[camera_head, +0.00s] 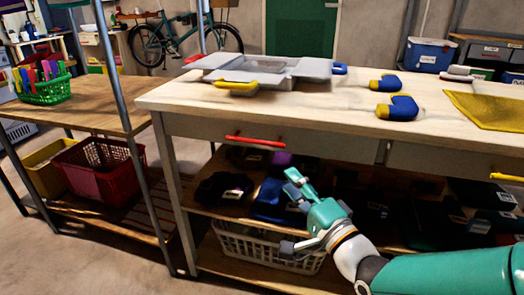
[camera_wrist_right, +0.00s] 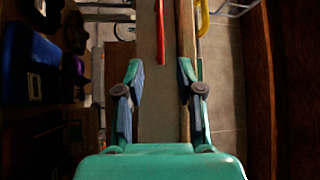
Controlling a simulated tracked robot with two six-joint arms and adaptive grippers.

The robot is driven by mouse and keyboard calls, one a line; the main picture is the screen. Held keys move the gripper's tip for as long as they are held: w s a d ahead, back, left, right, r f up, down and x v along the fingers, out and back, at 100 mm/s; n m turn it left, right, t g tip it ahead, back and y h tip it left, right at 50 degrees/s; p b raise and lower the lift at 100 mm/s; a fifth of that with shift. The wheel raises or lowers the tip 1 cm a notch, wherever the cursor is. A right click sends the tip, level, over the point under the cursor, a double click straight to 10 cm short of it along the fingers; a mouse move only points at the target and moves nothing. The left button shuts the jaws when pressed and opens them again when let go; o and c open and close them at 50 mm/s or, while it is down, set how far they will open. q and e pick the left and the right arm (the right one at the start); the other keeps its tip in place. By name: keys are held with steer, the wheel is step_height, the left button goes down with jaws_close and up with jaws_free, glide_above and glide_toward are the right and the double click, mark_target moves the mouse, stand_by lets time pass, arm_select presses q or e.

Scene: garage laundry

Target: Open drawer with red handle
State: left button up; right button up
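The drawer with the red handle (camera_head: 255,141) is in the workbench's front, under the left half of the top. Its grey front (camera_head: 210,131) looks flush, so the drawer appears shut. My right gripper (camera_head: 290,213) is open and empty, in front of the lower shelf, below and a little right of the handle. In the right wrist view, my open right gripper (camera_wrist_right: 162,75) has its fingers spread, with the red handle (camera_wrist_right: 160,35) ahead between them, apart from both fingers. My left gripper is in neither view.
Another drawer, with a yellow handle (camera_head: 507,177), is at right. Dark items and a white basket (camera_head: 262,250) are below. A side table (camera_head: 95,102) stands left.

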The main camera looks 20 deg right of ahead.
mark_target(257, 143)
steer(key=b+x, duration=0.1)
steer(key=x, duration=1.5)
steer(key=shift+s, duration=0.1)
jaws_close()
steer(key=shift+f, duration=0.1)
